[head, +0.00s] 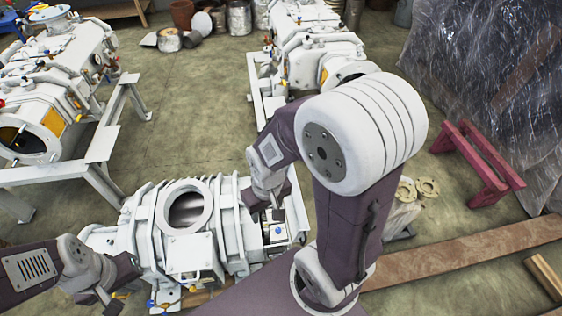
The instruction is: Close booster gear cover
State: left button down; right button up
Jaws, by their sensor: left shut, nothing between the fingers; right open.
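The white booster (190,245) stands in front of me, with a round open flange (184,206) on its top. The booster's right end is partly behind my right arm. I cannot clearly tell the gear cover apart from the housing. My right gripper (276,207) is open and points down at the booster's right end, close above a small white block (277,234). Contact cannot be told.
A white machine on a frame (125,105) stands at the left, another (310,50) at the back. Pots and cans (240,18) line the back. At the right are a red stand (478,160), a plastic-wrapped load (490,70) and wooden planks (470,255). Floor between the machines is clear.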

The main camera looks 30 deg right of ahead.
aim_at(300, 227)
jog(key=k+z, duration=0.1)
jog(key=z, duration=0.35)
jog(key=l+z, duration=0.15)
jog(key=z, duration=0.25)
jog(key=k+l+z, duration=0.1)
jog(key=z, duration=0.35)
